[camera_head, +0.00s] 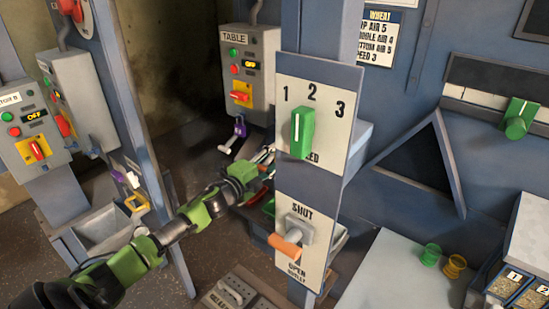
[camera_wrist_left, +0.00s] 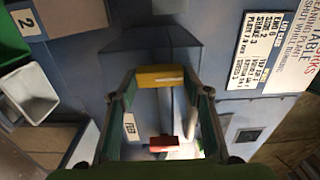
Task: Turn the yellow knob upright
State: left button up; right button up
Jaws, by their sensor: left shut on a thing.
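In the left wrist view, a yellow knob (camera_wrist_left: 160,76) with a white line near its right end lies between my fingertips. My left gripper (camera_wrist_left: 161,82) is shut on it, and the knob lies level across that picture. In the head view, my left arm comes in from the lower left, and my left gripper (camera_head: 266,160) is partly hidden behind the numbered panel. The knob in its grip cannot be made out there. My right gripper is not in view.
A panel (camera_head: 318,85) with a green knob (camera_head: 302,132) and an orange-ended handle (camera_head: 286,244) stands just right of the gripper. Behind it hangs the TABLE switch box (camera_head: 262,60). A blue post (camera_head: 140,120) rises left of the arm. A red block (camera_wrist_left: 163,141) shows between the fingers.

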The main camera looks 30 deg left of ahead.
pick_arm(q)
jog(key=o, duration=1.1)
jog(key=shift+a, duration=0.1)
jog(key=s, duration=1.2)
jog(key=shift+a, duration=0.45)
jog(key=shift+f, duration=0.1)
